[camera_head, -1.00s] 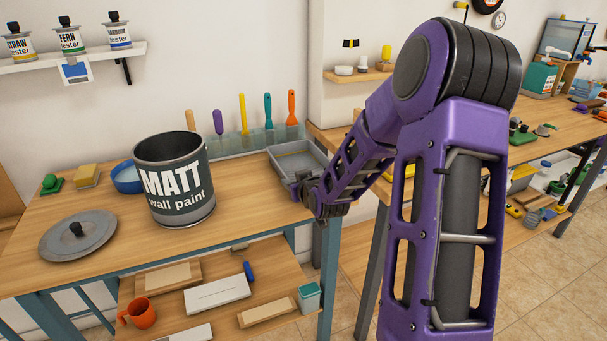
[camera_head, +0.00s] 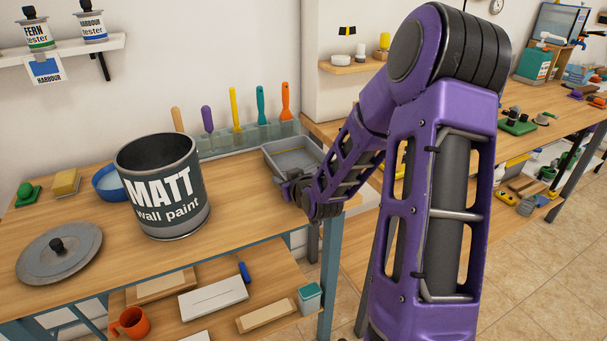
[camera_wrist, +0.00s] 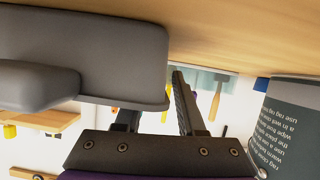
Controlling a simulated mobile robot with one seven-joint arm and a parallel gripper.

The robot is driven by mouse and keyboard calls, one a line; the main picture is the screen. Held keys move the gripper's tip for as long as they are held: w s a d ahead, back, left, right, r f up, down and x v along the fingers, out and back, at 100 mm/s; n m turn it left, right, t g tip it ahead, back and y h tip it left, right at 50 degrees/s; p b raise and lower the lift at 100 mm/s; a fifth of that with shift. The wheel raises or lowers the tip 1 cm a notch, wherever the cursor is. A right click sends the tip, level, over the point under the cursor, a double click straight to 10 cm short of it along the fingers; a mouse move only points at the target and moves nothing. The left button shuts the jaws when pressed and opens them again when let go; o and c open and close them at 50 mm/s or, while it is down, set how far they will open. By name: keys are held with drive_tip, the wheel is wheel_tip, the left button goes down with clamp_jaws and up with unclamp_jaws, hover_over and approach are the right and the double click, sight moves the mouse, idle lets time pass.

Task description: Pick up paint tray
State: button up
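The paint tray (camera_head: 284,160) is a grey, shallow, open tray. It lies on the workbench near its right end, in front of the row of scrapers. My gripper (camera_head: 291,182) is at the tray's near edge, coming from the right, and hides part of that edge. In the wrist view the tray (camera_wrist: 100,55) fills the upper left, very close. My gripper (camera_wrist: 155,100) shows a gap between its fingers there. One finger stands just right of the tray's edge, and the other's tip is hidden behind the tray. I cannot tell whether they touch it.
A large paint can (camera_head: 162,190) stands left of the tray, and it shows at the right in the wrist view (camera_wrist: 295,125). A grey lid (camera_head: 60,252) lies farther left. Upright scrapers (camera_head: 237,110) stand behind the tray. Some bench top between can and tray is clear.

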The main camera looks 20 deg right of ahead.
drive_tip(key=shift+s, duration=0.1)
clamp_jaws()
drive_tip(key=shift+r, duration=0.1)
idle(1.1)
